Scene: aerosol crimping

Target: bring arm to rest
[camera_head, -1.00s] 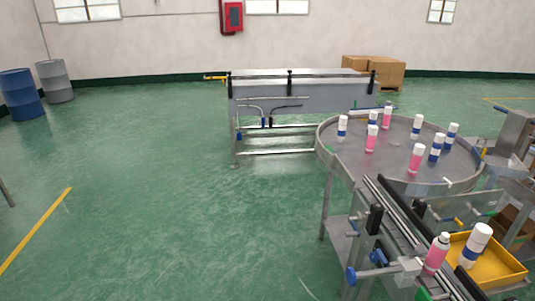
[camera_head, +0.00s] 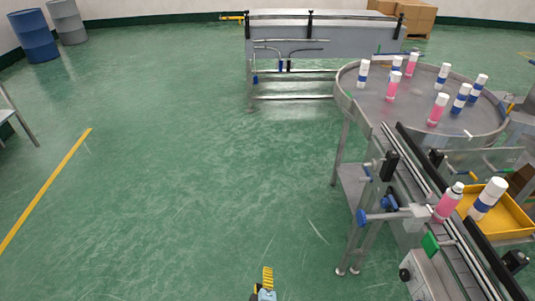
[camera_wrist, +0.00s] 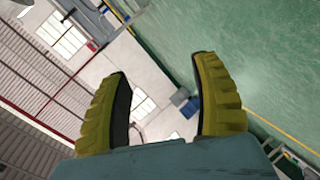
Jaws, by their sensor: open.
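My gripper (camera_wrist: 160,85) shows in the wrist view with its two yellow ribbed fingers spread apart and nothing between them. The wrist view is tilted and looks out over the hall, with wall, roof and green floor beyond the fingers. In the head view a yellow ribbed finger and a pale blue part of my gripper (camera_head: 266,280) show at the bottom edge, over bare floor. The rest of my arm is out of that view.
A round steel table (camera_head: 372,109) with several pink and blue-white cans stands at the right. A conveyor (camera_head: 452,244) with a pink can (camera_head: 447,204) and a yellow tray (camera_head: 519,222) are in front of it. A grey bench (camera_head: 345,40) stands behind. The middle floor is clear.

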